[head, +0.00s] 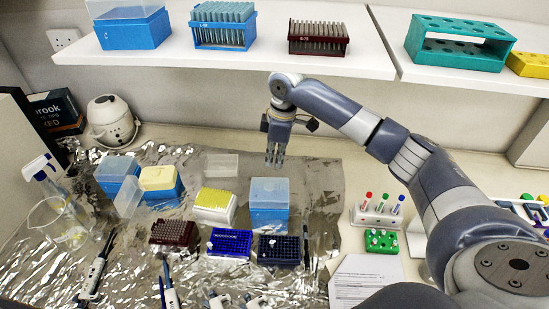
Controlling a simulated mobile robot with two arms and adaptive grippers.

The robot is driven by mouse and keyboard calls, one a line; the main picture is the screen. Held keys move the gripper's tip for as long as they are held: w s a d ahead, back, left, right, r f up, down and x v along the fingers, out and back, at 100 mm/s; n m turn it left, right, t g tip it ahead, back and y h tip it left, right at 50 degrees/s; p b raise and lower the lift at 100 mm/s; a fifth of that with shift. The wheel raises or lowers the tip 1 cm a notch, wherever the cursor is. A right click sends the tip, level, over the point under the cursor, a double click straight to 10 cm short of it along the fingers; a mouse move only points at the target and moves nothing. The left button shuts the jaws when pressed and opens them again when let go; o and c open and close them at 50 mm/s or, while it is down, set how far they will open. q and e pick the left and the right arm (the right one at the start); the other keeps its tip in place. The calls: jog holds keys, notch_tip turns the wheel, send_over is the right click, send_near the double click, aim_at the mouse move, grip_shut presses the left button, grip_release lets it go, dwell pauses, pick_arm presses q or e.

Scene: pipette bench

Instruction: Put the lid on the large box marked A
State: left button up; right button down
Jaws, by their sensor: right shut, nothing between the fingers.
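A large blue box (269,218) stands on the foil at the centre, with a clear bluish lid (269,190) on top of it. I cannot read a letter A on any box. My right gripper (274,163) is shut and empty, fingers pointing down, just above or behind this lid; whether it touches is unclear. Another large blue box (167,196) with a pale yellow top stands open at the left; a clear lid (128,197) leans beside it. A lidded blue box (112,182) stands behind. A flat clear lid (221,165) lies at the back. My left gripper is out of view.
A white rack with yellow tips (214,205), a dark red rack (173,233) and blue racks (229,243) crowd the middle. Pipettes lie at the front; a bottle and beaker (57,217) stand left. A shelf (340,60) overhangs the back. Tube racks (377,212) stand right.

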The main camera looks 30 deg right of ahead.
dwell(0.5)
jog(key=n+h, duration=0.1)
jog(key=n, duration=0.4)
send_over(270, 186)
jog(key=shift+g, duration=0.4)
notch_tip(270, 186, down, 4)
jog(key=shift+w+f+p, duration=0.15)
jog(key=shift+f+p, duration=0.05)
jog(key=shift+p, duration=0.15)
jog(key=shift+f+n+b, duration=0.35)
jog(key=shift+f+n, duration=0.05)
jog(key=shift+f, duration=0.1)
notch_tip(270, 186, down, 2)
jog(key=b, duration=0.2)
jog(key=shift+b, duration=0.3)
jog(key=shift+f+b, duration=0.5)
jog(key=shift+b, duration=0.1)
jog(key=shift+r, duration=0.1)
jog(key=shift+f, duration=0.4)
jog(key=shift+r, duration=0.1)
